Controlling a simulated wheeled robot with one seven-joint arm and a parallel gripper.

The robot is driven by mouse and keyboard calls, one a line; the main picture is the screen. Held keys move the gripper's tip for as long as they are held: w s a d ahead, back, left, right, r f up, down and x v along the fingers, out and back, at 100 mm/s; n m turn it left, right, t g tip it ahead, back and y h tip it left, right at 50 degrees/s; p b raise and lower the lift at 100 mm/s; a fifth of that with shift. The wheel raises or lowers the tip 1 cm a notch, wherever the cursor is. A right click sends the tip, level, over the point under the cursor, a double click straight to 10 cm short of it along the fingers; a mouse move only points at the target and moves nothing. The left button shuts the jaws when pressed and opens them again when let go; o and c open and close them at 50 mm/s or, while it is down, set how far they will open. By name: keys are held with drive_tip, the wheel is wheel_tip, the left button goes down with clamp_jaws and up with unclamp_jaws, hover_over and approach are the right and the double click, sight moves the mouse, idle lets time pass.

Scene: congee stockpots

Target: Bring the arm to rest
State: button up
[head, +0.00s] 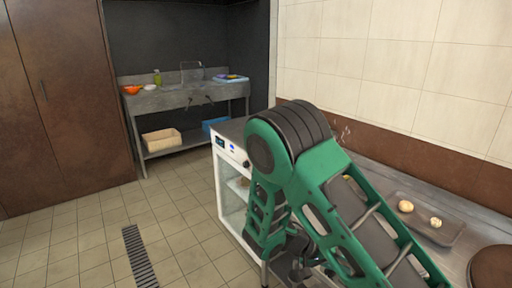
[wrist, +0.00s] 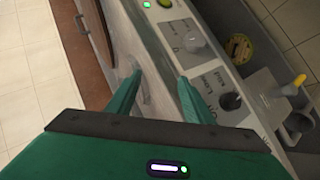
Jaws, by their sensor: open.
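My gripper (wrist: 158,77) is open in the wrist view, with its two green fingers apart and nothing between them. I cannot tell whether the fingers touch the panel. In the head view my green arm is bent and fills the lower middle, in front of the counter. The fingers cannot be made out there.
A white glass-fronted cabinet (head: 228,190) stands left of my arm. A dark tray (head: 456,231) with two pale round items lies on the counter at right. A sink table (head: 170,100) stands at the back. The tiled floor (head: 75,235) at left is clear.

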drive_tip(key=s+d+r+m+g+y, duration=0.25)
drive_tip(key=s+d+r+y, duration=0.55)
drive_tip(key=s+d+r, duration=0.4)
drive_tip(key=s+r+t+y, duration=0.3)
drive_tip(key=s+r, duration=0.5)
drive_tip(key=s, duration=0.5)
drive_tip(key=shift+r+y, duration=0.35)
drive_tip(key=shift+y, duration=0.15)
drive_tip(key=shift+w+n, duration=0.15)
drive_tip(key=shift+n, duration=0.1)
drive_tip(key=shift+w+f, duration=0.25)
drive_tip(key=shift+w, duration=0.25)
